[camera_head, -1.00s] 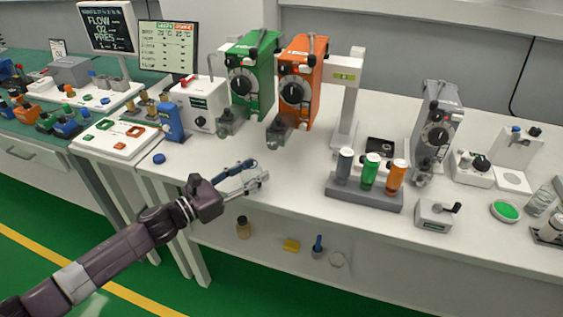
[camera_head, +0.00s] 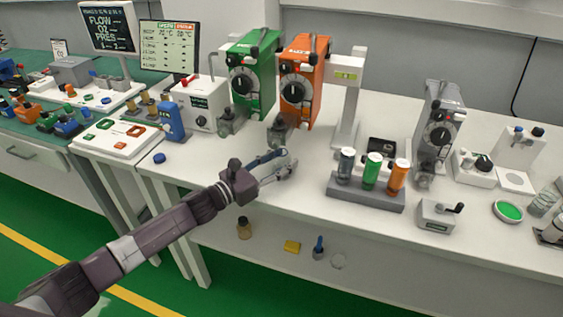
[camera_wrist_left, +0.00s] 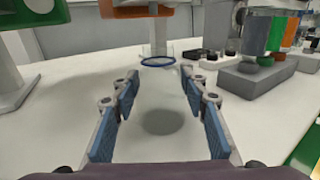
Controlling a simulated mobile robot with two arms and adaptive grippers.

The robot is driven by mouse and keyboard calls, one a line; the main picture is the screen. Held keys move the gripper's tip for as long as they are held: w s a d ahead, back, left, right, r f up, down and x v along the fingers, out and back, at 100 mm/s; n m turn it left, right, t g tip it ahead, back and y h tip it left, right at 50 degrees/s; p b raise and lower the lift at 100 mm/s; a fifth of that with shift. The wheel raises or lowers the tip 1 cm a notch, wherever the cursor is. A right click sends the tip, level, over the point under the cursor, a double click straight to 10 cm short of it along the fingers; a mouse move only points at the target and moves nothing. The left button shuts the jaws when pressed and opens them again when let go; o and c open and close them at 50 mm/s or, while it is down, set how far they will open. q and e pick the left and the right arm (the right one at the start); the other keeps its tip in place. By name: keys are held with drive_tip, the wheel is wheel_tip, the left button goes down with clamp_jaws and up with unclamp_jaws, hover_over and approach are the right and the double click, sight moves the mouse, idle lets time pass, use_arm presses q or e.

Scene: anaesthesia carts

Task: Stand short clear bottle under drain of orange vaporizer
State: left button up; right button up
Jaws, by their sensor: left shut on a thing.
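The orange vaporizer (camera_head: 304,80) stands on the bench in the head view, with its grey drain (camera_head: 281,128) low at its front. My left gripper (camera_head: 289,161) is in front of and below that drain, over the white bench top. In the left wrist view, the fingers (camera_wrist_left: 158,88) are apart, with the short clear bottle between their tips. The bottle shows mainly as a faint clear outline with a blue ring (camera_wrist_left: 157,61). It is hard to make out in the head view. My right gripper is out of view.
A green vaporizer (camera_head: 252,75) stands left of the orange one. A grey block (camera_head: 365,192) with several coloured vials and a white post (camera_head: 348,105) stand to the right. The bench's front edge runs below my gripper. A shelf below holds small items.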

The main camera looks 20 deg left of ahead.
use_arm(q)
drive_tip(key=shift+f, duration=0.15)
drive_tip(key=o, duration=1.2)
drive_tip(key=shift+r, duration=0.2)
drive_tip(key=v, duration=1.2)
drive_tip(key=shift+p, duration=0.3)
